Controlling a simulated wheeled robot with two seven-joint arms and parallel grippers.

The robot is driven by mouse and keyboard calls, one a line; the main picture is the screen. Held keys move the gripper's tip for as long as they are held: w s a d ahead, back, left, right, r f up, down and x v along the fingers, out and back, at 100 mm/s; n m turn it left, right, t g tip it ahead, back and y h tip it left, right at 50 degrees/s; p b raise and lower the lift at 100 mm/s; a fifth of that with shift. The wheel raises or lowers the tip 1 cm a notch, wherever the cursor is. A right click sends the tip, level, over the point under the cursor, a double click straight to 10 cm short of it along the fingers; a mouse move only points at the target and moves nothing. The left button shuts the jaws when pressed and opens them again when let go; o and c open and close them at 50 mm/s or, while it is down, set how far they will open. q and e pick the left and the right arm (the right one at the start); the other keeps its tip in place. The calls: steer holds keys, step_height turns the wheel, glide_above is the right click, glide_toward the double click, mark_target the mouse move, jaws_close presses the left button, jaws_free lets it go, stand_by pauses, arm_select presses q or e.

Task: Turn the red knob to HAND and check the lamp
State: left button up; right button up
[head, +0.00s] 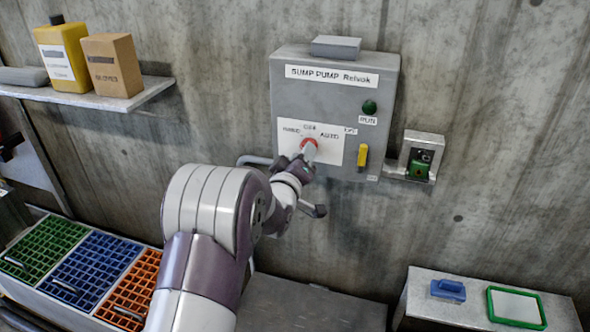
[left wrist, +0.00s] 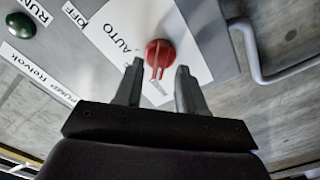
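The red knob (head: 309,143) is on the white plate of the grey pump control box (head: 290,100), below printed HAND, OFF and AUTO labels. My left gripper (head: 306,158) is at the knob and covers part of it in the head view. In the left wrist view the two fingers (left wrist: 159,72) are spread apart, with the knob (left wrist: 160,50) just beyond and between their tips. I cannot tell whether they touch it. The knob's ridge points toward my palm. The RUN lamp (head: 369,107) is dark green and looks unlit; it also shows in the left wrist view (left wrist: 20,25). My right gripper is out of view.
A yellow switch (head: 362,155) is beside the knob plate, and a wall-mounted box with a green part (head: 418,170) is to the right. A shelf (head: 150,90) is at upper left. Colored grid bins (head: 90,270) are at lower left. A side table (head: 470,310) is at lower right.

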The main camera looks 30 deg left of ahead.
arm_select(q)
steer(key=b+v, duration=0.1)
steer(key=v, duration=1)
steer(key=shift+s, duration=0.3)
steer(key=shift+f, duration=0.1)
steer(key=s+d+f+m+g+h, duration=0.1)
steer(key=s+d+f+m+g, duration=0.15)
steer(key=s+f+g, duration=0.35)
steer(key=s+d+f+m+g+h, duration=0.15)
steer(key=f+m+g, duration=0.25)
steer(key=f, duration=0.4)
steer(key=s+d+f+m+g+h, duration=0.2)
steer(key=s+d+m+g, duration=0.3)
steer(key=d, duration=0.5)
steer(key=shift+s+f+g, duration=0.3)
steer(key=shift+s+g, duration=0.2)
steer(key=shift+s, duration=0.65)
steer(key=shift+m, duration=0.25)
